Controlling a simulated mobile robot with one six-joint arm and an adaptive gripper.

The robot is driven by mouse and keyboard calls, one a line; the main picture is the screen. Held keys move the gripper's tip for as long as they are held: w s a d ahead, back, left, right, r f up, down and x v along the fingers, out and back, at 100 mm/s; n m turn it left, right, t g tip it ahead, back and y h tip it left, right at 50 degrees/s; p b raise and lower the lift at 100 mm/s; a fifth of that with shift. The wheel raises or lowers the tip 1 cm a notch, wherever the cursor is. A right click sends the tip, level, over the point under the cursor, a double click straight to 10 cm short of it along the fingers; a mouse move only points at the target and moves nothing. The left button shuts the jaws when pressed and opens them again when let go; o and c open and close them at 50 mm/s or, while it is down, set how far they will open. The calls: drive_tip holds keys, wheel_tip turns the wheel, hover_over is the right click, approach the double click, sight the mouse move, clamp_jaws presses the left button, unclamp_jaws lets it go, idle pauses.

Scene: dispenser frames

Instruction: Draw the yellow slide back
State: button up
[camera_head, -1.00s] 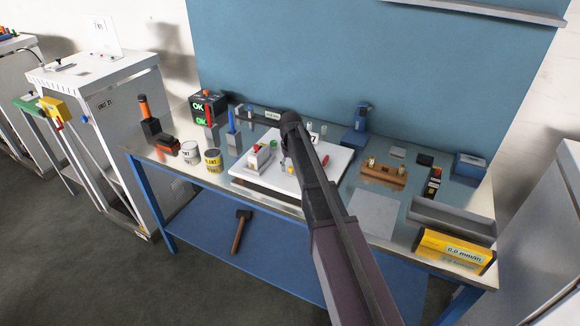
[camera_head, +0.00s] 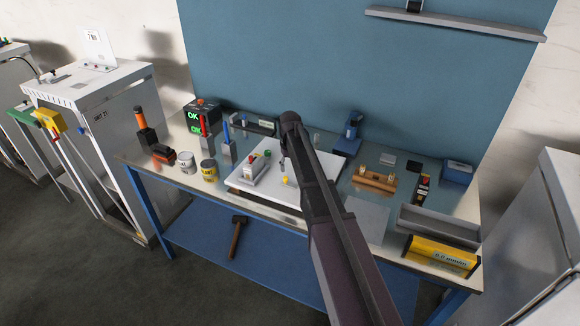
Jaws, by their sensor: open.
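A small yellow piece (camera_head: 287,180), which looks like the yellow slide, is on the white plate (camera_head: 262,193) in the middle of the workbench. It is too small in view to tell how far it is drawn. My arm crosses the plate from the lower right and hides the plate's right part. My gripper (camera_head: 283,164) hangs below the arm's far end, just above and behind the yellow piece in the picture. It is open and partly hidden by the arm. I cannot tell whether it touches anything.
A grey block with a red top (camera_head: 252,166) and a green piece (camera_head: 267,154) are on the plate, left of my gripper. A hammer (camera_head: 237,236) lies on the lower shelf.

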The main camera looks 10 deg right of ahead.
drive_tip(key=shift+r+p, duration=3.7)
drive_tip(key=shift+r, duration=0.35)
drive_tip(key=s+f+b, duration=0.4)
drive_tip(key=s, duration=0.5)
drive_tip(key=s+f+m+b, duration=0.1)
drive_tip(key=s+f+b, duration=0.4)
drive_tip(key=s, duration=0.5)
drive_tip(key=s+f+b, duration=0.5)
drive_tip(key=s, duration=0.5)
drive_tip(key=shift+m, duration=0.4)
drive_tip(key=shift+w+f, duration=0.1)
drive_tip(key=shift+s, duration=0.2)
